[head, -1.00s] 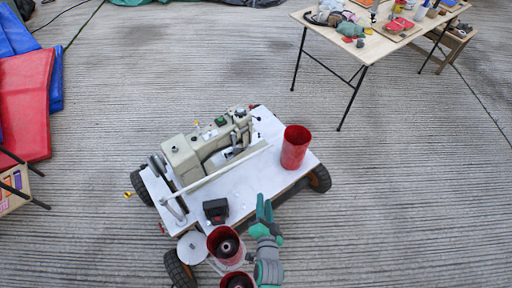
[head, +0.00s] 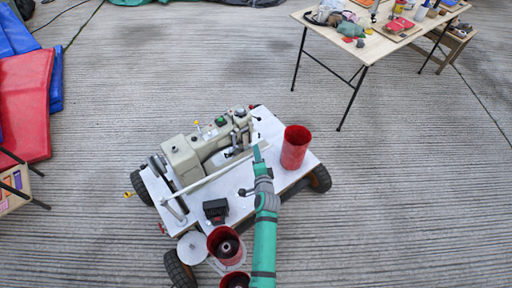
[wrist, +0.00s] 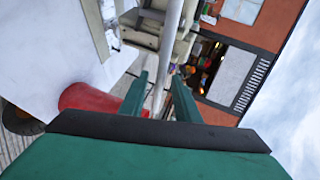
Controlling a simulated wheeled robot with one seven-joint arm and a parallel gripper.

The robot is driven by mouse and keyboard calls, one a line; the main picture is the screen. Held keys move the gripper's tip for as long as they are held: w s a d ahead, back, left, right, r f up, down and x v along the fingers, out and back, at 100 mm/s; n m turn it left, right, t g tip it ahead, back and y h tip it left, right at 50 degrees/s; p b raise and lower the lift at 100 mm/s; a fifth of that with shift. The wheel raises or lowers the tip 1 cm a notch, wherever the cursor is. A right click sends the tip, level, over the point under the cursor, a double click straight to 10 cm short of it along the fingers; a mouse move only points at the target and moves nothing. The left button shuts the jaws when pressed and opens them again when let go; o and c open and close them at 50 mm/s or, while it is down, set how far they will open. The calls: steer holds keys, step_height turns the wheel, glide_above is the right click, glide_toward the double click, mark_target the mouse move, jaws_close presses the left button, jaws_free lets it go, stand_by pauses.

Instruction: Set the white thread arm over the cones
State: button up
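The white thread arm (head: 212,176) is a long thin bar. It runs from the post at the front left of the sewing machine (head: 205,142) to the machine's right end. Dark cones (head: 227,247) sit in red cups at the front of the cart; a second one is cut by the lower edge. My gripper (head: 258,152) is at the bar's far right end. In the wrist view the bar (wrist: 173,35) passes between the two green fingers (wrist: 160,95), which stand apart with gaps beside it. The fingertip contact cannot be made out.
The white cart top (head: 240,183) carries a red cylinder (head: 294,148) just right of my gripper and a small black box (head: 215,211). A white disc (head: 192,247) is by the cups. A table with items (head: 380,45) stands at the back right. Open floor surrounds the cart.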

steer(key=x, duration=0.5)
jaws_close()
